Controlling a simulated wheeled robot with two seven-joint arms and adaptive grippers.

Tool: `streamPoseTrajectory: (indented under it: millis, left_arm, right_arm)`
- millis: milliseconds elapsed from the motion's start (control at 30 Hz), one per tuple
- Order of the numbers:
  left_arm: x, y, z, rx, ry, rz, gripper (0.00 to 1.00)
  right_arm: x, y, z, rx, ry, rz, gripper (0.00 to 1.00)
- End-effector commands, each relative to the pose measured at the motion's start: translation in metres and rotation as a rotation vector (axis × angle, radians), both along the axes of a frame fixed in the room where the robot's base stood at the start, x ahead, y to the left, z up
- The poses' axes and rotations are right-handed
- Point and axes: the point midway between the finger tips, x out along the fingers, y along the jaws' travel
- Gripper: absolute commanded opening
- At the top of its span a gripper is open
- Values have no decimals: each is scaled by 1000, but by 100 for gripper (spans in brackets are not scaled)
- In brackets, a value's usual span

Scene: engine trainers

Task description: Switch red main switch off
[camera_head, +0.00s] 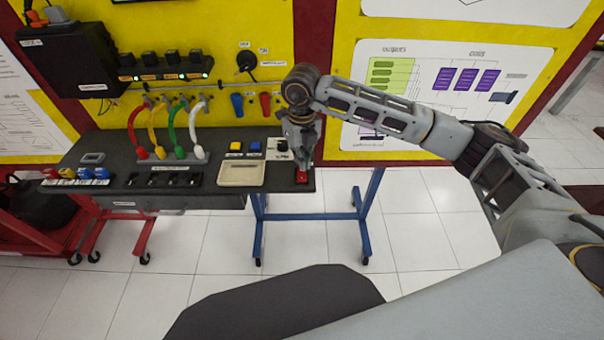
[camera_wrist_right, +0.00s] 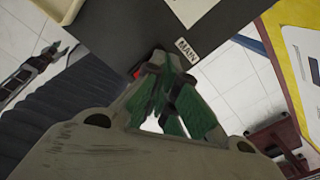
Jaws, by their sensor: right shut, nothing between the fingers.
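The red main switch (camera_head: 301,178) is at the right front corner of the dark bench top. My right gripper (camera_head: 303,163) is shut and empty, pointing down right over the switch. In the wrist view the fingertips (camera_wrist_right: 160,60) are beside the white MAIN label (camera_wrist_right: 187,50). Only a red sliver of the switch (camera_wrist_right: 136,73) shows there behind the fingers. I cannot tell whether the fingers touch the switch, or its position. What looks like my left gripper (camera_wrist_right: 45,58) is small at the left of the wrist view, its fingers unclear; it is not in the head view.
The bench top (camera_head: 120,180) also carries a beige tray (camera_head: 241,173), blue and yellow buttons, black switches and coloured cable plugs (camera_head: 158,152). A yellow panel (camera_head: 225,50) with a lit switch row stands behind. White tiled floor (camera_head: 420,240) is open to the right.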

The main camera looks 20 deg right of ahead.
Motion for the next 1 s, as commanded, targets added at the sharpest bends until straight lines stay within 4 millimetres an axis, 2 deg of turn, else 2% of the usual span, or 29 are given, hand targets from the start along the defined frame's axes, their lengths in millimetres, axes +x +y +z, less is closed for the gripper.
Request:
streamPoseTrajectory:
  millis: [400, 1000]
  left_arm:
    - [7, 0, 0, -1, -7, 0, 40]
    - [3, 1, -3, 0, -4, 0, 40]
  right_arm:
    - [0, 0, 0, 0, 0, 0, 0]
    - [0, 0, -4, 0, 0, 0, 0]
